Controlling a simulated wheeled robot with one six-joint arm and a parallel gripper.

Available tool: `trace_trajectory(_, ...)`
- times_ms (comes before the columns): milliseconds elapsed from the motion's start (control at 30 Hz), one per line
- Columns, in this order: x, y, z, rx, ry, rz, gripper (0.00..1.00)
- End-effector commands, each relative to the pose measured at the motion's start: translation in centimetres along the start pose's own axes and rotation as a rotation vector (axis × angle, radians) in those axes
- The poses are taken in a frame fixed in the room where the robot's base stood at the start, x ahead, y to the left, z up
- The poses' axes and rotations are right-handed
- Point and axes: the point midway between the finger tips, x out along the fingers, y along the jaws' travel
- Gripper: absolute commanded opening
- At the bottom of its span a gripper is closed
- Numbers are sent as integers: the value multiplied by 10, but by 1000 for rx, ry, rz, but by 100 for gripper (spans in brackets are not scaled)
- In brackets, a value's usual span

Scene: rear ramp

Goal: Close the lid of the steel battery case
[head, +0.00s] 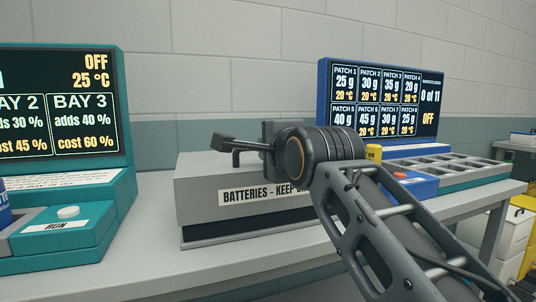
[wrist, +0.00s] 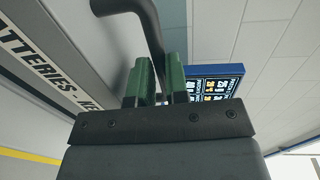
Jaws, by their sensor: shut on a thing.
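The grey steel battery case (head: 215,205) stands on the bench in the middle of the head view, with a "BATTERIES - KEEP…" label on its front. Its top looks flat and level; I cannot tell whether the lid is fully down. A dark bent handle (head: 236,148) stands at its top, and it also shows in the wrist view (wrist: 140,12). My gripper (wrist: 158,75) has its green fingers on either side of the handle's bar, shut on it. In the head view my wrist hides the fingertips and the case's right part.
A teal console (head: 70,235) with a screen and a white button stands at the left. A blue-framed screen (head: 382,98) and a tray with several compartments (head: 450,170) are at the right. The bench front (head: 160,270) is clear. A block wall is behind.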

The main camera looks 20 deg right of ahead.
Motion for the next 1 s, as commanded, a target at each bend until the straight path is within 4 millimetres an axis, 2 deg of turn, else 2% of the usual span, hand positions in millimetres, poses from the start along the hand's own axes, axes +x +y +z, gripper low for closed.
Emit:
trace_trajectory(100,1,8,0,9,-1,5,0)
trace_trajectory(600,1,13,-1,8,0,16,0)
trace_trajectory(633,1,13,-1,8,0,17,17)
trace_trajectory(700,1,13,0,7,-1,16,23)
trace_trajectory(867,1,12,-1,5,0,13,39)
trace_trajectory(1000,1,11,-1,4,0,12,40)
